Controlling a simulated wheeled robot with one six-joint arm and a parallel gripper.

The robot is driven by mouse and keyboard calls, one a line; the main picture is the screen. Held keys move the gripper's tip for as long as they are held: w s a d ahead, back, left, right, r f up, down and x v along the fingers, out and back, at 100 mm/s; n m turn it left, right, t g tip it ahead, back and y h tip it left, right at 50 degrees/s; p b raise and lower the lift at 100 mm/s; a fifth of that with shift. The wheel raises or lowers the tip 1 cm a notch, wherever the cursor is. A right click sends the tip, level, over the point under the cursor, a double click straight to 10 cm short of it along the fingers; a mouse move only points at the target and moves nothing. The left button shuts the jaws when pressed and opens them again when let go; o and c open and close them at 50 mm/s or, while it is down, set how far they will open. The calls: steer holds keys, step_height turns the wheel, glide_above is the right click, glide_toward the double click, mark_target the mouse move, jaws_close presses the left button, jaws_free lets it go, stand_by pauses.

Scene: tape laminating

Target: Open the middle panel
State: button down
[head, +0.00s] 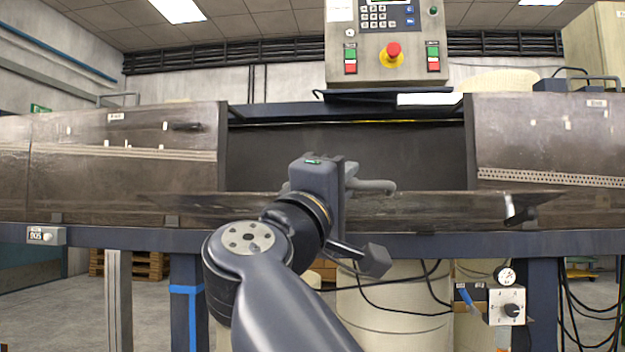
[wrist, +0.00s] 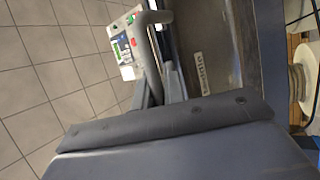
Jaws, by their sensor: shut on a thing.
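The middle panel (head: 440,208) is swung down and outward, seen at a shallow angle in the head view, with a dark opening (head: 270,160) above and behind it. Its grey curved handle (head: 376,186) is at the panel's middle. My gripper (head: 347,182) is shut on this handle. In the wrist view the handle (wrist: 152,45) runs up from between the fingers of my gripper (wrist: 160,88), beside the brown panel face (wrist: 205,50) with a white label. My gripper and arm hide part of the panel's middle.
Closed brown panels stand left (head: 110,160) and right (head: 540,150) of the opening. A control box (head: 390,45) with a red emergency button hangs above. A blue frame beam (head: 120,238) runs below. A gauge and dial box (head: 507,305) sit low at right.

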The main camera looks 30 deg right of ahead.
steer(key=shift+s+a, duration=0.1)
steer(key=shift+s, duration=0.35)
steer(key=c, duration=1.9)
jaws_free()
steer(key=shift+c, duration=0.2)
steer(key=o, duration=0.3)
steer(key=shift+s+a, duration=0.15)
steer(key=shift+a, duration=0.1)
steer(key=shift+o, duration=0.7)
steer(key=shift+f, duration=0.1)
